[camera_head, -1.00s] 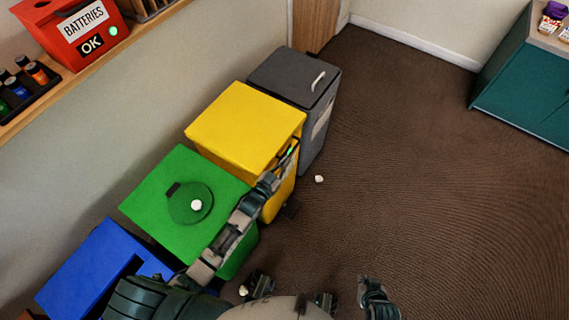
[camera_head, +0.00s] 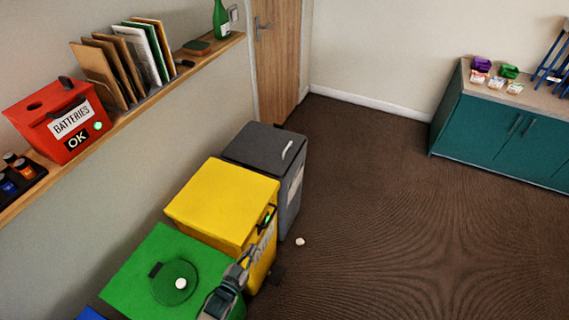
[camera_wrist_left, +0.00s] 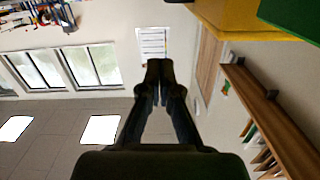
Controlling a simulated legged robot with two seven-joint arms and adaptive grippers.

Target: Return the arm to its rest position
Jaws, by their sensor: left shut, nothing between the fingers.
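My left arm comes in at the bottom of the head view, in front of the green bin (camera_head: 135,277). My left gripper (camera_head: 268,216) is in front of the yellow bin (camera_head: 222,200), near its upper front edge. I cannot tell from the pictures whether it touches the bin. In the left wrist view the two dark fingers of the gripper (camera_wrist_left: 160,68) meet at their tips, with nothing between them. My right gripper is not in view.
A grey bin (camera_head: 262,150) stands behind the yellow one, and a blue bin (camera_head: 90,314) just shows. A small white object (camera_head: 300,241) lies on the floor. A wall shelf (camera_head: 150,105) holds a red battery box (camera_head: 50,112). Floor is clear toward the teal cabinet (camera_head: 490,135).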

